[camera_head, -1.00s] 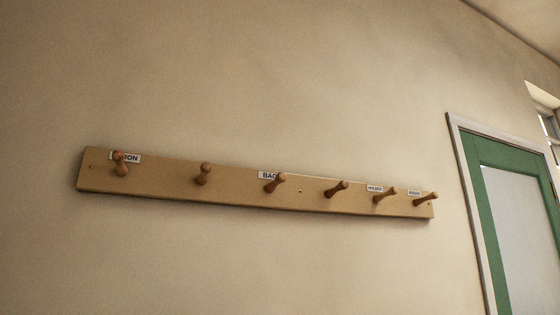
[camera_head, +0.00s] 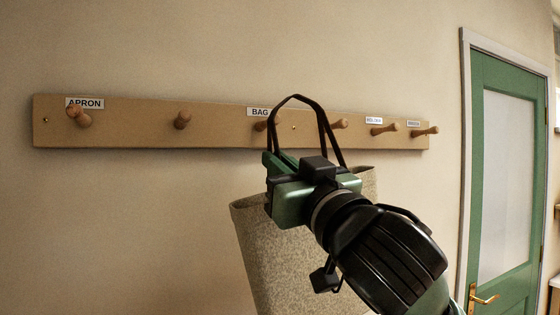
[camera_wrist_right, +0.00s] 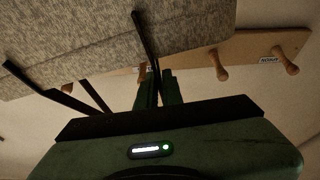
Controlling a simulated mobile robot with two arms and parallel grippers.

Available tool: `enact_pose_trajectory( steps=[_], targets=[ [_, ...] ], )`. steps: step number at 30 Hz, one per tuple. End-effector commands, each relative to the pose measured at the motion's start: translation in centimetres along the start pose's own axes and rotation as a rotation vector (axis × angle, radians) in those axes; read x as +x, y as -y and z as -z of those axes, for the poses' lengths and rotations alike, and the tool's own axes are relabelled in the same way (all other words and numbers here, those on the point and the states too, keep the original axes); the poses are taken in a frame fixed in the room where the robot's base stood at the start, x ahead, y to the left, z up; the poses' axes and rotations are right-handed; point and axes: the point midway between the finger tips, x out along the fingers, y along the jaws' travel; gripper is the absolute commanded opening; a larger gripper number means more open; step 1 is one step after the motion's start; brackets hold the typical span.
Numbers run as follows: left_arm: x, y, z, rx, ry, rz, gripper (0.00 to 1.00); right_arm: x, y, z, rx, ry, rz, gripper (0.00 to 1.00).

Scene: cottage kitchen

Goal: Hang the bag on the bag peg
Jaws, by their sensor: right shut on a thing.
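The bag (camera_head: 285,255) is pale grey and speckled, with dark strap handles (camera_head: 331,130), and hangs below the peg rail. My right gripper (camera_head: 272,160) is shut on a strap, seen also in the wrist view (camera_wrist_right: 148,55). The bag peg (camera_head: 261,125) is a wooden knob under the "BAG" label (camera_head: 258,112). The strap loop rises in front of the rail, its left side just right of the peg's tip. I cannot tell whether the loop is around the peg or only in front of it. My left gripper is not in view.
The wooden rail (camera_head: 140,128) carries other pegs: the apron peg (camera_head: 79,116), a bare one (camera_head: 182,119) and several to the right. A green door (camera_head: 486,210) stands at the right. No other item hangs on the visible pegs.

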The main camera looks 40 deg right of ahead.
Motion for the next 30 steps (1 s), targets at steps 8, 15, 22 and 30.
enact_pose_trajectory(
  steps=[8,15,22,30],
  targets=[
    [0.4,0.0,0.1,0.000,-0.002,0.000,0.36,1.5,0.0,-0.8,-0.001,0.000,-0.001,0.00],
    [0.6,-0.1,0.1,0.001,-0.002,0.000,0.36,2.8,0.0,-1.4,-0.002,-0.001,-0.001,0.00],
    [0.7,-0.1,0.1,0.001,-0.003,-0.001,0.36,4.1,0.0,-2.0,-0.001,0.000,-0.001,0.00],
    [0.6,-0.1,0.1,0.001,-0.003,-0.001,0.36,5.6,0.1,-2.7,0.000,0.000,0.000,0.00]
  ],
)
